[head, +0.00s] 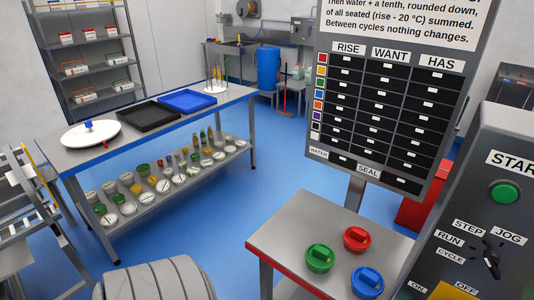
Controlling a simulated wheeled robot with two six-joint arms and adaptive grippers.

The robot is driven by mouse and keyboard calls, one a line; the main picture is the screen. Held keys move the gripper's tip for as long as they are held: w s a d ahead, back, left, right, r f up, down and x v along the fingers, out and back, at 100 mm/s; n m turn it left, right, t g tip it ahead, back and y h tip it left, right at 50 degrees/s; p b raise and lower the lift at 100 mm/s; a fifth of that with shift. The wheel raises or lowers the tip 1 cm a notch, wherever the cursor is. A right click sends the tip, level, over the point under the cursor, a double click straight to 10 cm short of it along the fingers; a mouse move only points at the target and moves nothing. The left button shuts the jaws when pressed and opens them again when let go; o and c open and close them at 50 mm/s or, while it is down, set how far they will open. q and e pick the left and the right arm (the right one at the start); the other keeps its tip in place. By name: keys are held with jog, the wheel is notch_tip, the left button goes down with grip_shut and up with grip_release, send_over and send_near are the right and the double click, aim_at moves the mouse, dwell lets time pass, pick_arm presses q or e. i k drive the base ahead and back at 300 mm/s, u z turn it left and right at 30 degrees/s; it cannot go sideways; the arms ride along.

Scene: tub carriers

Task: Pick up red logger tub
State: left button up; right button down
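A red tub (356,239) with a raised grip bar on its lid stands upright on the small grey table (285,240) at the lower right. A green tub (320,258) stands in front of it to the left, and a blue tub (367,282) stands in front of it to the right. The three are close together but apart. Nothing holds the red tub. Neither of my grippers is in view.
A sign board (385,110) on a post (355,195) rises behind the small table. A control cabinet (490,220) with a green button stands close on the right. A long bench (135,150) with trays stands at the left. Blue floor (215,225) between is clear.

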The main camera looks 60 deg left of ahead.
aim_at(356, 240)
jog(key=u, duration=0.4)
jog(key=k, duration=0.1)
jog(key=u, duration=0.7)
